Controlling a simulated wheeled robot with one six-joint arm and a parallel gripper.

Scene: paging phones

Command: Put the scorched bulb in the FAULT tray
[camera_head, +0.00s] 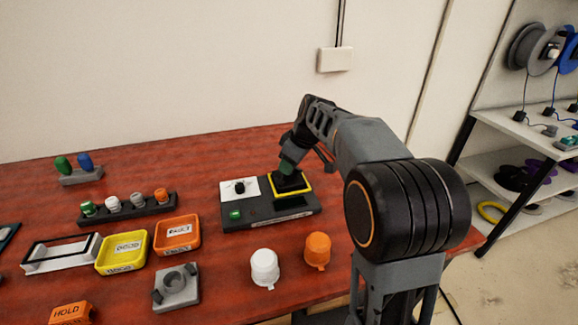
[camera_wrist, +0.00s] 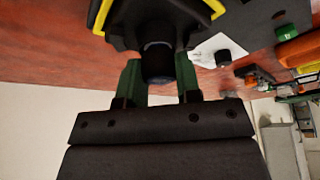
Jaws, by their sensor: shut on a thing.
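My gripper (camera_head: 290,175) reaches down to the yellow-framed square on the dark test box (camera_head: 262,222). In the wrist view its green fingers (camera_wrist: 158,80) are shut on a dark cylindrical piece (camera_wrist: 157,62), which stands at the dark block inside the yellow frame (camera_wrist: 100,15). I cannot tell whether this piece is the scorched bulb. The orange FAULT tray (camera_head: 177,247) stands left of the box and looks empty apart from its label. Several small capped pieces, green, white and orange, stand in a dark rack (camera_head: 128,214); no scorch marks are readable on them.
A yellow tray (camera_head: 122,266) sits left of the FAULT tray, beside an open white-and-black frame (camera_head: 60,264). A grey fixture (camera_head: 177,298), an orange HOLD block (camera_head: 70,314), a white cup (camera_head: 264,268) and an orange cup (camera_head: 317,250) stand nearer. A green-and-blue holder (camera_head: 82,178) is behind.

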